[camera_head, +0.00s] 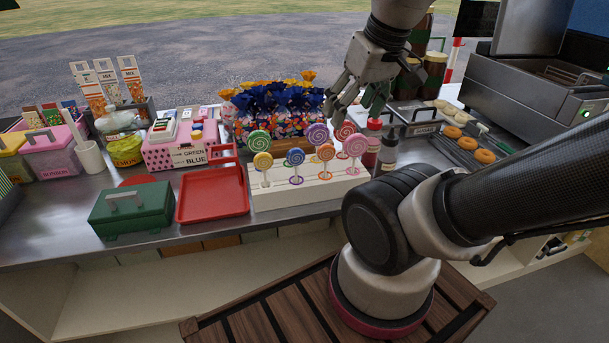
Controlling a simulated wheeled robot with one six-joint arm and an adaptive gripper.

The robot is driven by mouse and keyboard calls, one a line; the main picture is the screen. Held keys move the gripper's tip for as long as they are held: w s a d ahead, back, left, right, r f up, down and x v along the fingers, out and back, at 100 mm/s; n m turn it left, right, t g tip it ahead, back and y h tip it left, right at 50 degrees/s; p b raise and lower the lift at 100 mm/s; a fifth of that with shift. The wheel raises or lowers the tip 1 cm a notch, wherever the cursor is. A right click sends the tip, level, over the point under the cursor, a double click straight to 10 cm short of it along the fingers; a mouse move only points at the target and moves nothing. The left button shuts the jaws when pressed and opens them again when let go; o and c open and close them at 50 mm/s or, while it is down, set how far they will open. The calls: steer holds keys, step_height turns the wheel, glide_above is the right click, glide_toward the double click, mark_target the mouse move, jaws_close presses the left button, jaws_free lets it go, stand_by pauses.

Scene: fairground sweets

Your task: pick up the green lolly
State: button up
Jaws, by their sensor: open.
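The green lolly (259,141) has a round swirled green head and stands upright at the back left of the white lolly stand (295,194). Purple, orange, yellow, blue, pink and red swirl lollies stand near it in the same stand. A yellow lolly (263,161) stands just in front of it and hides its stick. My gripper (350,108) is open and empty, pointing down above the right part of the stand. It is to the right of the green lolly and higher, near the red lolly (345,131).
A red tray (213,194) lies left of the stand, with a green box (131,209) beyond it. A bunch of blue and yellow wrapped sweets (272,105) stands behind. Sauce bottles (387,152) stand close on the right, before doughnuts (468,143).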

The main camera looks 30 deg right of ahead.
steer(key=shift+c, duration=1.2)
steer(key=shift+w+a+m, duration=0.15)
steer(key=shift+w+m, duration=0.1)
steer(key=shift+m, duration=0.05)
steer(key=c, duration=0.3)
steer(key=w+a+m, duration=0.1)
steer(key=w+m, duration=0.2)
steer(key=w+a+f+m+g+y, duration=0.1)
steer(key=w+a+m, duration=0.1)
steer(key=w+m, duration=0.2)
steer(key=w+a+f+m+y, duration=0.1)
steer(key=w+a+m, duration=0.1)
steer(key=w+m, duration=0.1)
steer(key=shift+w+f+g, duration=0.25)
steer(key=shift+g, duration=0.15)
steer(key=shift+c, duration=0.4)
steer(key=m+g+y, duration=0.1)
steer(key=m+y, duration=0.1)
steer(key=m, duration=0.6)
glide_toward(254, 152)
steer(key=f+m, duration=0.1)
steer(key=w+f+m, duration=0.1)
steer(key=shift+w+m, duration=0.25)
steer(key=shift+m, duration=0.05)
steer(key=shift+s+x, duration=0.2)
steer(key=shift+x, duration=3.3)
